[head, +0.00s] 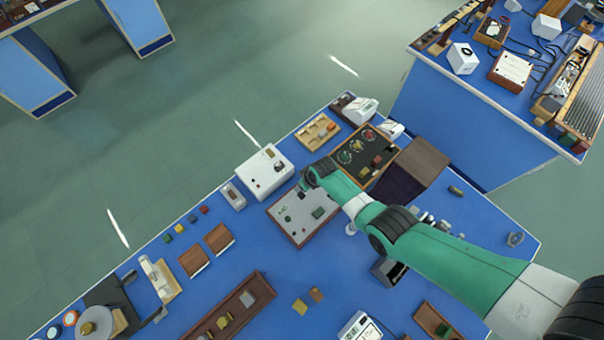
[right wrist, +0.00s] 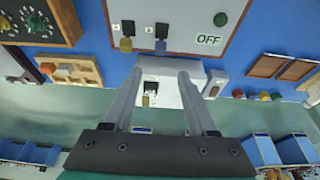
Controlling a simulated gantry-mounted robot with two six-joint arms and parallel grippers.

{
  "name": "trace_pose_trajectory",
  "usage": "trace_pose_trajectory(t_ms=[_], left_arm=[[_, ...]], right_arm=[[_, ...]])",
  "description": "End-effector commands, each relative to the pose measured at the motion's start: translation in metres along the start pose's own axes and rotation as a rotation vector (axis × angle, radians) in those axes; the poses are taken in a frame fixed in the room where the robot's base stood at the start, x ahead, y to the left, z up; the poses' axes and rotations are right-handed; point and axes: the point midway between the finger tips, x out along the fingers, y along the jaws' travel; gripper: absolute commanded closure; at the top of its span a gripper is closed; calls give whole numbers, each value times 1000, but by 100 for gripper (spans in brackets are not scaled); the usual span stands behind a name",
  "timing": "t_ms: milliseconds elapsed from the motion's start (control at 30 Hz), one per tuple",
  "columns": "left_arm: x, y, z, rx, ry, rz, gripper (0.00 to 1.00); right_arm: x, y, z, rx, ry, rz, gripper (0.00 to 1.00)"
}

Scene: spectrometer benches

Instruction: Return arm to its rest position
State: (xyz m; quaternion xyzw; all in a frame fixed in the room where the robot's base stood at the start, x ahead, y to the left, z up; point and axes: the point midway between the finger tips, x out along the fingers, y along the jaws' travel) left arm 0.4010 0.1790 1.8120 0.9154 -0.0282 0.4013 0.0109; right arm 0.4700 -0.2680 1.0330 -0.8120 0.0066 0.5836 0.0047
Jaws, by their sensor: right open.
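My right arm reaches in from the lower right in the head view. Its gripper (head: 303,187) is over the bench, between the white box (head: 262,165) and the grey panel (head: 287,208). In the right wrist view the two grey fingers (right wrist: 160,75) stand apart with nothing held between them. The white box (right wrist: 180,94) shows beyond and between the fingers. The grey panel (right wrist: 190,15) has two switches, a green button (right wrist: 220,19) and the word OFF. My left gripper is not in view.
Another crowded bench (head: 470,110) stands at the upper right. Open floor (head: 200,80) lies beyond.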

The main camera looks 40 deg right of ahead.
Motion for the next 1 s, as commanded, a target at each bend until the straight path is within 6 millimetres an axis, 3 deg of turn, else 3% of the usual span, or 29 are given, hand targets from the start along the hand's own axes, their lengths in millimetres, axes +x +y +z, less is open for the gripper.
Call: trace_pose_trajectory(t_ms=[567, 633, 733, 833, 967, 1000], left_arm=[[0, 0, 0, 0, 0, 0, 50], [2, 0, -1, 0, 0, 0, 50], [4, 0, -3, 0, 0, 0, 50], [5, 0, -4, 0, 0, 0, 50], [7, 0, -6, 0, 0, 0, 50], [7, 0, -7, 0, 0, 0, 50]], right_arm=[[0, -1, 0, -3, 0, -1, 43], [-5, -8, -9, -18, 11, -4, 43], [-23, -18, -45, -46, 80, -5, 43], [-62, -27, -107, -75, 224, 3, 43], [-139, -41, -194, -108, 464, 15, 43], [-166, -46, -216, -115, 538, 18, 43]])
